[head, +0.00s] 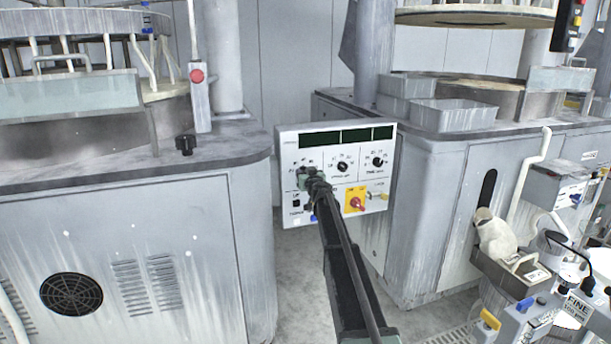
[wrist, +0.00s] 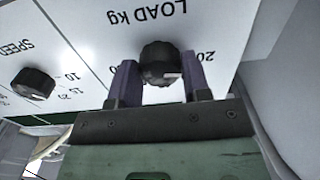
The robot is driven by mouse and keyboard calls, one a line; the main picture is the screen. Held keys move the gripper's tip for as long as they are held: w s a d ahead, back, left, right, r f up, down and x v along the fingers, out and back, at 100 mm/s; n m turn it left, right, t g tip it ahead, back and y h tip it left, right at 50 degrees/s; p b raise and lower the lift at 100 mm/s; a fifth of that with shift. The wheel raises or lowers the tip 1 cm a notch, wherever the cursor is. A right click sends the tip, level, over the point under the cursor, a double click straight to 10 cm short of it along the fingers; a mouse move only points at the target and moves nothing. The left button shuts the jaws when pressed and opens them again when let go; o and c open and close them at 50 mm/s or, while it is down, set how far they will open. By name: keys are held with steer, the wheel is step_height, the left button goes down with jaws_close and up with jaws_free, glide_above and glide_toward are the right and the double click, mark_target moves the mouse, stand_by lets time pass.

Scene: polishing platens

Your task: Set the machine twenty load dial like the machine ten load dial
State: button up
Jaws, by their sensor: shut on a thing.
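A white control panel (head: 318,153) with dark displays stands between two machines in the head view; I cannot read a machine number on it. My gripper (head: 312,178) reaches its left dial. In the wrist view, my gripper (wrist: 161,80) is shut on a black knob, the load dial (wrist: 160,62), one finger on each side. The panel appears upside down there, with "LOAD kg" printed beside the knob. The knob's white mark points to the lower right; "20" is printed to the right, and another number is partly hidden by the left finger. The other load dial is not identifiable.
A speed dial (wrist: 33,84) sits beside the load dial. The panel also has a time dial (head: 378,161) and a red switch on a yellow plate (head: 355,204). Grey machine cabinets (head: 130,250) flank the panel closely. Containers and a bottle (head: 495,238) crowd the right.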

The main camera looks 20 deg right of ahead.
steer(key=shift+m, duration=0.4)
steer(key=m, duration=2.2)
steer(key=shift+m, duration=0.4)
steer(key=o, duration=0.9)
